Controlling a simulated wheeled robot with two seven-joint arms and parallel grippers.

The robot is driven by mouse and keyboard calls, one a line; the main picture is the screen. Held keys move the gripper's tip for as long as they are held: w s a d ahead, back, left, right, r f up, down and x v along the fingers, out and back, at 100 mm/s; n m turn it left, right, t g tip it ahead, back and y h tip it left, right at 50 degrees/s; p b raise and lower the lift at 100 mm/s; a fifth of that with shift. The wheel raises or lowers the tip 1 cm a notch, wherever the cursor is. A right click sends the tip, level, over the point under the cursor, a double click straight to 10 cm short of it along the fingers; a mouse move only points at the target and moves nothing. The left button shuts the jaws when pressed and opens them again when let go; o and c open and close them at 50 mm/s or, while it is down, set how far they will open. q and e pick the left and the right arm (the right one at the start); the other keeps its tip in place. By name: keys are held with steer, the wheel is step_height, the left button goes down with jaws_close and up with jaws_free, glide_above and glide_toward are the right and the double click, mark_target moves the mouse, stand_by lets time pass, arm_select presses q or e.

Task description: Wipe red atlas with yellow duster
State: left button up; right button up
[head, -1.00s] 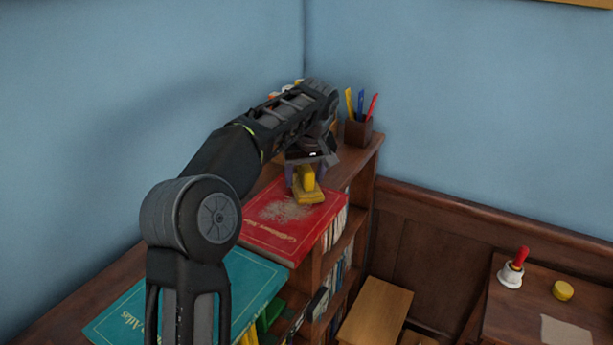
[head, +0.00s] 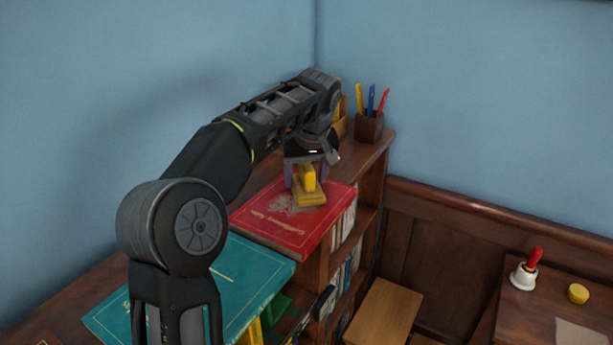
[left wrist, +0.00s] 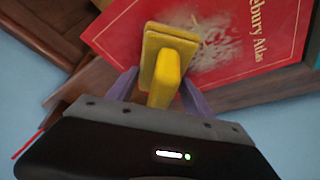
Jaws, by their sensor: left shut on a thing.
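The red atlas (head: 310,232) lies flat on top of the bookcase, with a pale dusty patch on its cover. It also shows in the left wrist view (left wrist: 265,65). My left gripper (head: 306,178) is shut on the handle of the yellow duster (head: 309,199). The duster is over the dusty patch in the head view, its flat pad facing down at the cover; I cannot tell whether it touches. The duster (left wrist: 167,60) also shows between the purple fingers in the left wrist view. My right gripper is not in view.
A teal atlas (head: 255,275) lies nearer on the same bookcase top (head: 75,300). A pen holder (head: 369,127) with pens stands at the far end.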

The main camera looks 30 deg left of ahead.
mark_target(298, 187)
arm_select(q)
steer(key=shift+s+f+b, duration=0.25)
steer(key=shift+s+b, duration=0.45)
steer(key=shift+s+d+b, duration=0.1)
steer(key=shift+s+b, duration=0.4)
steer(key=shift+s, duration=0.4)
steer(key=shift+s+f+b, duration=0.1)
steer(key=shift+s+b, duration=0.6)
steer(key=shift+s, duration=0.15)
steer(key=shift+s+r+b, duration=0.2)
steer(key=shift+s+b, duration=0.15)
steer(key=shift+s, duration=0.55)
steer(key=shift+s, duration=0.1)
